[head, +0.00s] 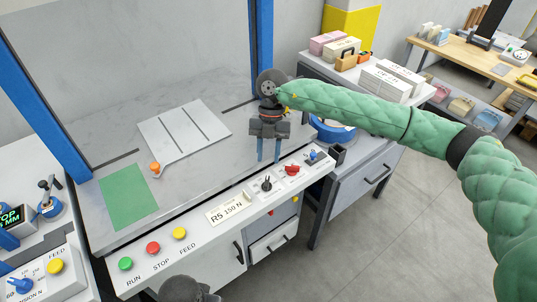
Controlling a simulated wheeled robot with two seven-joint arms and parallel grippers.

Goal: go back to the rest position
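My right gripper (269,159) hangs over the front right of the grey machine table (90,225). Its two blue fingers point down with a gap between them, and nothing shows between them. It is above or just behind the control panel (140,279), near the black knob (266,183); I cannot tell the exact height. My green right arm reaches in from the right. A dark rounded part at the bottom edge seems to be my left wrist; no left fingers show.
The panel carries green, red and yellow buttons, a label and a red switch (292,170). A pale plate (184,133) and green sheet (127,195) lie on the table. Blue posts (50,95) flank it. A side cabinet (362,178) with paper stacks stands right. Floor (395,235) is clear.

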